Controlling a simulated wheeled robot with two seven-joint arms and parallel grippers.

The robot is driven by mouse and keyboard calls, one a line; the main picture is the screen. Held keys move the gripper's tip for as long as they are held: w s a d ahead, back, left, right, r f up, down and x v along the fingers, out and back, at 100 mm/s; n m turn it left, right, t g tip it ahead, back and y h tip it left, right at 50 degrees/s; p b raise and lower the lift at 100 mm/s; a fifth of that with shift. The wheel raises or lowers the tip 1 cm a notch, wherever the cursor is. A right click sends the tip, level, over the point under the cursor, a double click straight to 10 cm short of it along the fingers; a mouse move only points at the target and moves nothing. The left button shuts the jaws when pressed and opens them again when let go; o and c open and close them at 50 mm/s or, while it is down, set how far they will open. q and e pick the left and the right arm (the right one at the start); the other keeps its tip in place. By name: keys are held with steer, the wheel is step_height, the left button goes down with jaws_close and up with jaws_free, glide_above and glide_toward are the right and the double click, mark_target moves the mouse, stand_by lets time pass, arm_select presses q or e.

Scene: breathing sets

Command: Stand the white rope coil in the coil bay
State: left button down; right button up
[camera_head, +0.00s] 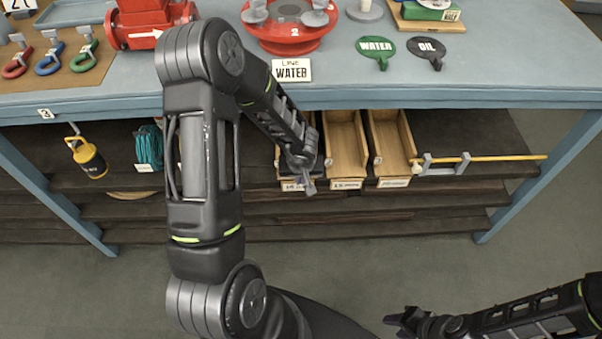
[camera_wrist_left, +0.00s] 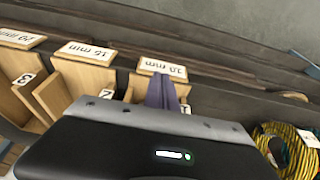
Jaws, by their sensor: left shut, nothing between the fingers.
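I cannot make out a white rope coil for certain in either view, nor a marked coil bay. A tan curved thing (camera_head: 130,195), perhaps a coil, shows low under the shelf at the left, and a tan curve also shows in the left wrist view (camera_wrist_left: 295,97). A teal coil (camera_head: 149,148) stands on the shelf beside my left arm. A yellow and black coil (camera_wrist_left: 296,150) is at the right of the left wrist view. My left gripper (camera_head: 309,186) is shut and empty, in front of the 10 mm bin (camera_wrist_left: 160,68). My right gripper (camera_head: 394,320) is low at right.
Wooden bins (camera_head: 347,150) stand side by side on the dark shelf under the blue bench (camera_head: 420,92). A yellow lantern-like thing (camera_head: 88,157) is at the left. A yellow rod (camera_head: 500,157) lies across grey brackets at the right. The floor in front is clear.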

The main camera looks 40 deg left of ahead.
arm_select(q)
steer(key=p+v, duration=0.5)
steer(key=v, duration=0.5)
steer(key=shift+s+d, duration=0.1)
steer(key=shift+d, duration=0.05)
